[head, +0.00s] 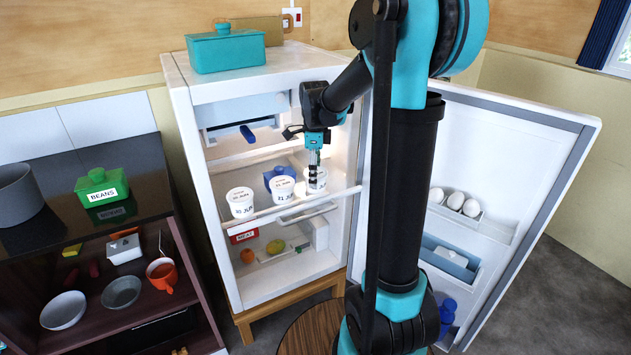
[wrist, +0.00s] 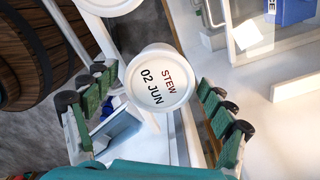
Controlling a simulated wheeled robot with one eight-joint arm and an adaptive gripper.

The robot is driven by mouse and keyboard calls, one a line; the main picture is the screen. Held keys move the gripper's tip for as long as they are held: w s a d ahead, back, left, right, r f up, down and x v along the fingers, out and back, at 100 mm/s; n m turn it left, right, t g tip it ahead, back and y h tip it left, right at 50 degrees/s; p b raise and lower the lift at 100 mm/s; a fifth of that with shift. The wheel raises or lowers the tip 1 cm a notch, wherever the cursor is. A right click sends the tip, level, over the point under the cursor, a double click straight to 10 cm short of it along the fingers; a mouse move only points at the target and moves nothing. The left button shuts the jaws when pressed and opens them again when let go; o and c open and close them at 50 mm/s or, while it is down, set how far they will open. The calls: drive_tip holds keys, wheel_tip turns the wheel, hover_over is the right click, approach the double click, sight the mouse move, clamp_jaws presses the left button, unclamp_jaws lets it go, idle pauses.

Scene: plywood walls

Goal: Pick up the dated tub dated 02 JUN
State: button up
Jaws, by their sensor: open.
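The tub (wrist: 158,88) is white and round, and its lid reads STEW 02 JUN in the wrist view. My gripper (wrist: 156,98) is open, with one pair of green-padded fingers on each side of this lid; I cannot tell whether they touch it. In the head view my gripper (head: 314,172) points down over the rightmost tub (head: 319,186) on the fridge shelf and partly hides it. Two like tubs stand left of it: a middle tub (head: 282,190) and a left tub (head: 241,207), whose dates are small.
A blue container (head: 279,173) stands behind the tubs. The fridge door (head: 520,150) is open at right, with eggs (head: 455,201) in its rack. A lower compartment holds a red MEAT box (head: 244,236) and fruit. A teal box (head: 225,50) sits on top.

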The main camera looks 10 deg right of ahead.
drive_tip(key=shift+c, duration=0.3)
drive_tip(key=c, duration=1.2)
drive_tip(key=shift+c, duration=0.2)
